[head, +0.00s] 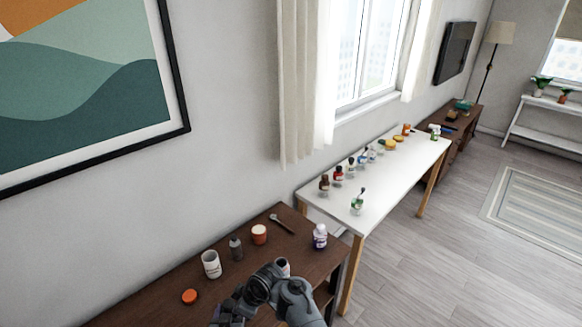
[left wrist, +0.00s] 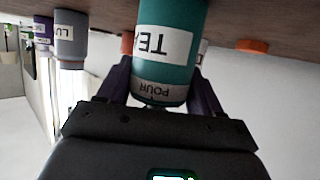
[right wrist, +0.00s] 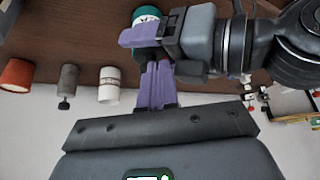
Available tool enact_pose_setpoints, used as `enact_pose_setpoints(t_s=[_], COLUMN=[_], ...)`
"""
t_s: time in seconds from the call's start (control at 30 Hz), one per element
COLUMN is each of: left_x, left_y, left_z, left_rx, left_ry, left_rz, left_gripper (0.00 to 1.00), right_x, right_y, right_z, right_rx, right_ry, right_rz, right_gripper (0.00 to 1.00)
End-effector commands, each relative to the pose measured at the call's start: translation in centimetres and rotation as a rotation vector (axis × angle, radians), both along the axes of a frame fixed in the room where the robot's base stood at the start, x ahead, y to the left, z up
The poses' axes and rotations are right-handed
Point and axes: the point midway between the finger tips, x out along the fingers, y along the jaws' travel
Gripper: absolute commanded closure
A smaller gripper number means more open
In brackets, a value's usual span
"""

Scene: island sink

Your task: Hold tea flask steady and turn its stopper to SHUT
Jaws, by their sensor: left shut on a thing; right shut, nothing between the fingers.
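The tea flask (left wrist: 172,35) is teal with a white label showing "TEA", upside down in the left wrist view. Its grey stopper (left wrist: 160,91) shows the word POUR towards that camera. My left gripper (left wrist: 160,75) has purple fingers on both sides of the flask and is shut on it. In the right wrist view the flask's teal part (right wrist: 145,13) shows beyond the left gripper's fingers. My right gripper (right wrist: 158,72) is shut and empty, close beside the left gripper.
An orange lid (head: 190,297) and a spoon (head: 282,224) lie there. A white table (head: 390,178) with several small bottles stands beyond.

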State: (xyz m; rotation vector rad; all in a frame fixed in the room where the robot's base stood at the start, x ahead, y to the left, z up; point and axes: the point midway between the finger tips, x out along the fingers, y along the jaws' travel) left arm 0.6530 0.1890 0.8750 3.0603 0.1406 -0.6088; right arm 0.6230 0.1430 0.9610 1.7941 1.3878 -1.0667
Motion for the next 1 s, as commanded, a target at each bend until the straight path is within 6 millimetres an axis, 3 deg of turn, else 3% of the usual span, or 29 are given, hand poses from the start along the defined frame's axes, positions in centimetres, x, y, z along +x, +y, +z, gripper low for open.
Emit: enact_pose_setpoints(t_s=[0.33, 1.0], left_x=[0.0, 0.0], left_y=[0.0, -0.1], left_z=[0.0, 0.0], left_rx=[0.001, -0.001], left_ry=[0.000, 0.000], left_rz=[-0.001, -0.002], left_gripper=[0.69, 0.69], right_x=[0.0, 0.5], right_y=[0.1, 0.7], right_z=[3.7, 5.1], right_rx=[0.003, 0.001], right_ry=[-0.002, -0.001], right_rz=[0.000, -0.001], right_gripper=[1.00, 1.00])
